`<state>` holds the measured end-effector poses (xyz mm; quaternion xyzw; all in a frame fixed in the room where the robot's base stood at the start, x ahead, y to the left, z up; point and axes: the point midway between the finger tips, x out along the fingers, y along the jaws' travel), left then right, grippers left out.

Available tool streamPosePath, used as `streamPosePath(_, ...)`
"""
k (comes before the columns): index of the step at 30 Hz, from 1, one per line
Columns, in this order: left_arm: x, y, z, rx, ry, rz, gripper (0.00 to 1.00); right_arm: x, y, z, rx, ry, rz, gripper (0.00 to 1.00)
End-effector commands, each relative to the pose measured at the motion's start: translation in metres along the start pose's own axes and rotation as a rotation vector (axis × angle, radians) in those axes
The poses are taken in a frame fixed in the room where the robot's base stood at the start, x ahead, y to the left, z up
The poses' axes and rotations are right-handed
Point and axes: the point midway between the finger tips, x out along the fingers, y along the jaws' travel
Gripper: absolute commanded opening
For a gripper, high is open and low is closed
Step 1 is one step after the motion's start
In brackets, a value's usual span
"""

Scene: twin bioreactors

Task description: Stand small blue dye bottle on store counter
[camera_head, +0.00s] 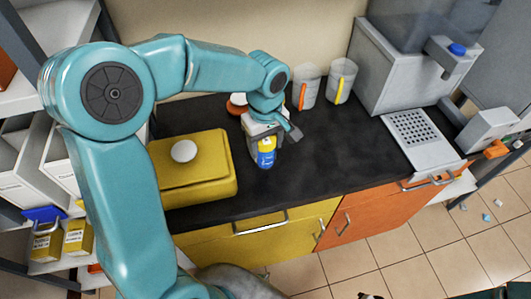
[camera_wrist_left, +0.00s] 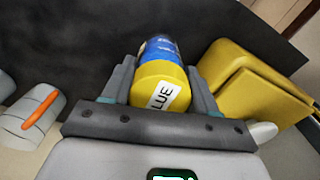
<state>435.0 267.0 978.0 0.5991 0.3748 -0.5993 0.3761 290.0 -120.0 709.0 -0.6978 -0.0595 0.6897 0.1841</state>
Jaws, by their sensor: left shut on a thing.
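The small blue dye bottle (camera_head: 265,158) has a blue body and a yellow top. My left gripper (camera_head: 264,138) is shut on it, over the middle of the black store counter (camera_head: 320,150). In the left wrist view the bottle (camera_wrist_left: 160,82) sits between the two fingers, its yellow top marked "LUE" and towards the camera. Its blue end points to the dark counter (camera_wrist_left: 70,50). I cannot tell whether its base touches the counter. My right gripper is not in view.
A yellow box (camera_head: 195,170) with a white round knob stands left of the bottle. Two clear jugs (camera_head: 305,88) with orange and yellow handles stand behind. A grey dispenser machine (camera_head: 400,70) is at the right. Black counter is clear right of the bottle.

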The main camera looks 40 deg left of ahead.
Motion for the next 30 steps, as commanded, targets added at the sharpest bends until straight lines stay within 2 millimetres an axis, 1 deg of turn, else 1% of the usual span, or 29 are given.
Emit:
streamPosePath(2, 0.006, 0.001, 0.000, 0.000, -0.001, -0.002, 0.21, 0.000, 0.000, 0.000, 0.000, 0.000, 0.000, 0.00)
streamPosePath(6, 0.029, 0.001, -0.001, 0.000, -0.002, -0.005, 0.21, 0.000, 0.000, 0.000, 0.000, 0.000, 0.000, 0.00)
streamPosePath(9, 0.042, 0.001, -0.002, 0.000, -0.001, -0.002, 0.21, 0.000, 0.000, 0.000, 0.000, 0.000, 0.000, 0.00)
streamPosePath(12, 0.046, 0.002, -0.002, 0.001, 0.000, 0.000, 0.21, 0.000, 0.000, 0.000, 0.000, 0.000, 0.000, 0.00)
streamPosePath(18, 0.046, 0.002, -0.002, 0.001, 0.001, 0.001, 0.21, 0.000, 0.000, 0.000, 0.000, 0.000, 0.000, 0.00)
streamPosePath(22, 0.051, 0.002, -0.002, 0.001, 0.001, 0.001, 0.21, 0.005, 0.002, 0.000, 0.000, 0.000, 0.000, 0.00)
streamPosePath(23, 0.050, 0.002, -0.002, 0.001, 0.000, 0.000, 0.65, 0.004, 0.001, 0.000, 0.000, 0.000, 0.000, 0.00)
streamPosePath(24, 0.049, 0.002, -0.002, 0.001, 0.000, 0.000, 0.78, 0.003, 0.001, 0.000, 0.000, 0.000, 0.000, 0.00)
streamPosePath(25, 0.049, 0.002, -0.002, 0.001, 0.000, 0.000, 0.84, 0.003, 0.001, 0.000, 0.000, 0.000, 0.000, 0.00)
streamPosePath(30, 0.049, 0.002, -0.002, 0.001, 0.000, 0.000, 0.84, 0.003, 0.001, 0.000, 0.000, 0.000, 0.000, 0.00)
